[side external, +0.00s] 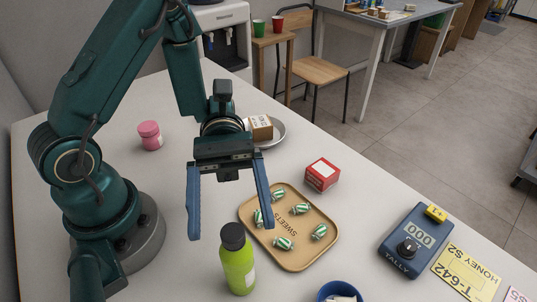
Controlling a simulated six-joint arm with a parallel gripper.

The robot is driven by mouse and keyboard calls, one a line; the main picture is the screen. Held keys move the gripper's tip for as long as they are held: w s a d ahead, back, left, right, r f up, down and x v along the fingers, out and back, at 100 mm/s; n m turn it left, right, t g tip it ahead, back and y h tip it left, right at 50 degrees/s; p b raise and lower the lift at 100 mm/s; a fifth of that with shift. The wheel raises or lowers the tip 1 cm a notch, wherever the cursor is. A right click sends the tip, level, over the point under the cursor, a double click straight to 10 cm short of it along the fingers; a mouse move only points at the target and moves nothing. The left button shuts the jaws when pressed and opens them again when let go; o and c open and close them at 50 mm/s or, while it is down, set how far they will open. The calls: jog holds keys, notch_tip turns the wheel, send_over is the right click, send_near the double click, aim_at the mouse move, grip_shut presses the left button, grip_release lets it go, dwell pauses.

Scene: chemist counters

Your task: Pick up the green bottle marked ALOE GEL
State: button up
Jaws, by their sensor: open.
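A green bottle (238,268) with a black cap stands upright on the white counter at the bottom middle of the side external view. Part of a pale label shows on its right side, but I cannot read it. My gripper (231,217) points down with its two blue fingers spread wide apart. It is empty. In the picture the fingertips are above the bottle, with the cap between them. I cannot tell how far the fingers are from the bottle in depth.
A tan SWEETS tray (318,258) with several striped sweets lies right of the bottle. A blue bowl (338,292) is at the front edge. A red box (322,174), a pink jar (150,135), a metal dish (278,131) with a carton and a blue TALLY counter (408,248) stand around.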

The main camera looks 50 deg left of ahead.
aim_at(240, 277)
notch_tip(240, 277, down, 9)
jog(key=shift+s+f, duration=0.1)
jog(key=shift+x, duration=2.55)
grip_shut()
